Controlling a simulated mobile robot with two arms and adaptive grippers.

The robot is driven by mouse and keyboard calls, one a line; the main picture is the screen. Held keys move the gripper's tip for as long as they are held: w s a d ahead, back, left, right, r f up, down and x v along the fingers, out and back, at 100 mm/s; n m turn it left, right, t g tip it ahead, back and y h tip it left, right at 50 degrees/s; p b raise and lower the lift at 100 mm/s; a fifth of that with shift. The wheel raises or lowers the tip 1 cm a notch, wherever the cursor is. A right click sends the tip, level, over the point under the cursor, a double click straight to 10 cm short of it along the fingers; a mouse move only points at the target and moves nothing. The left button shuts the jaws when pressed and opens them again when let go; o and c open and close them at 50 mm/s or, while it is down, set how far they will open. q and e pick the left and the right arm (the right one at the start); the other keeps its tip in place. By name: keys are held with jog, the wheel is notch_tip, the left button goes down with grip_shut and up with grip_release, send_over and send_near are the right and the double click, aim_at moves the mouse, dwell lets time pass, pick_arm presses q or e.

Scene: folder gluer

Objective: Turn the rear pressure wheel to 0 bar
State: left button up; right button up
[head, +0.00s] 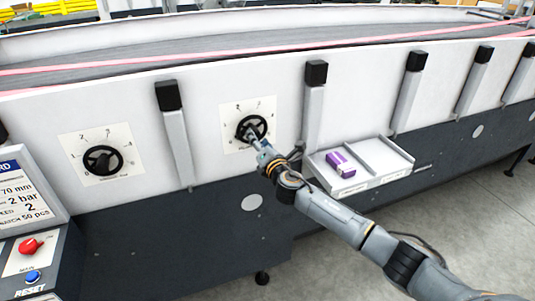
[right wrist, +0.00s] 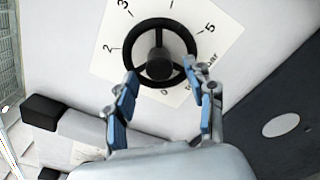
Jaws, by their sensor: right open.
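Two black handwheels sit on white dial plates on the machine's side. The right-hand wheel (head: 252,128) has my right gripper (head: 251,136) at it. In the right wrist view this black wheel (right wrist: 160,23) has spokes and a round hub, and its dial plate (right wrist: 225,38) shows 2, 3, 5, 0 and "bar". My right gripper (right wrist: 161,78) is open, its blue-padded fingers on either side of the wheel's lower part; I cannot tell whether they touch the rim. The pointer setting is not clear. The other wheel (head: 103,159) is free at the left. My left gripper is not in view.
A tray (head: 376,178) holding a purple box (head: 340,163) juts out right of the wheel. Black-capped posts (head: 316,72) flank it. At lower left a panel (head: 25,195) reads 2 bar, with a red knob (head: 31,246) and blue button (head: 33,277).

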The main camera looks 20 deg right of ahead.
jog(key=s, duration=1)
jog(key=shift+d, duration=0.2)
jog(key=shift+f, duration=0.1)
